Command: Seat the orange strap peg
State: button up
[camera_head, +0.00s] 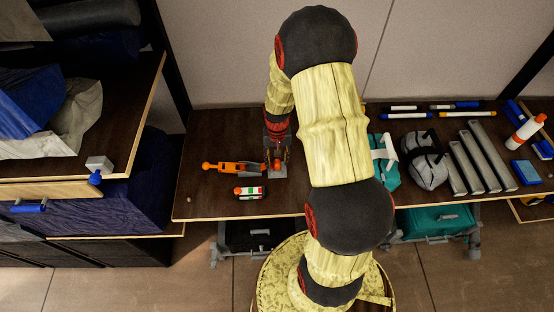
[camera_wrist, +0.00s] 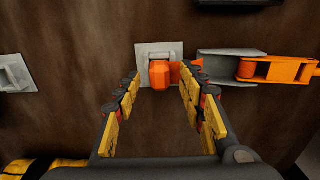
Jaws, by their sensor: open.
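The orange strap peg (camera_wrist: 160,74) shows as a faceted orange knob at a small grey square plate (camera_wrist: 145,48) in the wrist view. How deep it sits in the plate's fitting cannot be told. My gripper (camera_wrist: 158,84) is open, with one finger on each side of the peg; the wrist view shows no clear contact. In the head view my gripper (camera_head: 277,158) points down over the table left of my arm. An orange and grey strap piece (camera_head: 232,168) lies just left of it; it also shows at the right of the wrist view (camera_wrist: 287,70).
A second grey plate (camera_wrist: 14,75) is at the wrist view's left edge. A white, red and green block (camera_head: 249,192) lies near the table's front edge. Right of my arm are a teal pouch (camera_head: 386,172), a grey bag (camera_head: 424,160), grey bars (camera_head: 482,160) and several markers.

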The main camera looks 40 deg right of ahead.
aim_at(277, 162)
notch_tip(277, 162, up, 12)
dwell(0.6)
dwell(0.4)
jog(key=s+a+r+n+t+b, duration=0.2)
jog(key=s+a+r+n+b, duration=0.1)
jog(key=s+a+r, duration=0.4)
jog(key=s+a+r+n+t+b, duration=0.3)
jog(key=s+a+r, duration=0.4)
jog(key=a+r, duration=0.3)
jog(key=a+n+b, duration=0.1)
jog(key=a, duration=0.3)
jog(key=shift+s+a+t, duration=0.15)
jog(key=shift+s+t, duration=0.1)
jog(key=shift+t, duration=0.05)
